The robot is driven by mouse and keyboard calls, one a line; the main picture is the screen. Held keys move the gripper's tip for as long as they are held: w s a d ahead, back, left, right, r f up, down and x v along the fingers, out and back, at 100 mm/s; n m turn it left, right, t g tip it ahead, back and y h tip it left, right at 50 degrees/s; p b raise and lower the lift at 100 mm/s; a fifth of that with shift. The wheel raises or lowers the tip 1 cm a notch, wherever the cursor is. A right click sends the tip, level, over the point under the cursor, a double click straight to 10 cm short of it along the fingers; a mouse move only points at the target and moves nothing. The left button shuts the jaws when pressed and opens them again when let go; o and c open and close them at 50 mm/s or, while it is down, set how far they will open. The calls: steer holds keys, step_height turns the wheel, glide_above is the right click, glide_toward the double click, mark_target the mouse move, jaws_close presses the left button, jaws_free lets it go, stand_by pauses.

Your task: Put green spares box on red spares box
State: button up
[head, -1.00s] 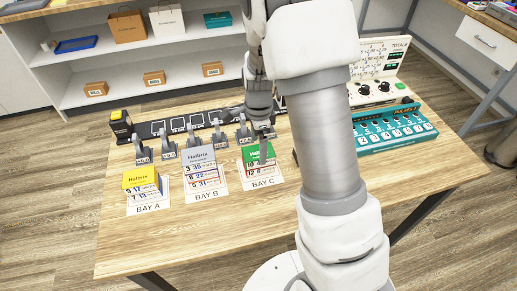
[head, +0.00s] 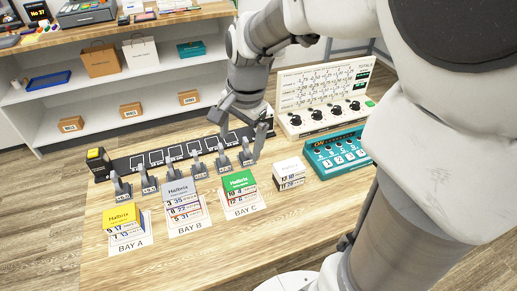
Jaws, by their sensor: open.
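The green-topped Halbrix box (head: 238,182) sits on the BAY C card on the wooden table. My gripper (head: 241,136) is open and empty, its fingers pointing down, above and behind the green box and apart from it. A grey-topped box (head: 178,192) stands on the BAY B card and a yellow-topped box (head: 121,216) on the BAY A card. A white-topped box (head: 290,171) stands alone right of BAY C. I see no box with a red top; whether one of these is the red spares box I cannot tell.
A dark strip with outlined squares (head: 155,157) and several small grey stands (head: 172,168) run behind the boxes. A teal unit (head: 338,152) and a cream panel with knobs (head: 325,100) stand at the right. The table's front (head: 200,255) is clear.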

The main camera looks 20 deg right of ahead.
steer(key=s+r+n+t, duration=0.1)
steer(key=s+r+n, duration=0.2)
steer(key=s+n, duration=0.2)
steer(key=s+r+n+t, duration=0.2)
steer(key=s+r+n, duration=0.2)
steer(key=s, duration=0.5)
steer(key=shift+d+n+t+h, duration=0.2)
steer(key=shift+n+t+h, duration=0.15)
steer(key=shift+n, duration=0.95)
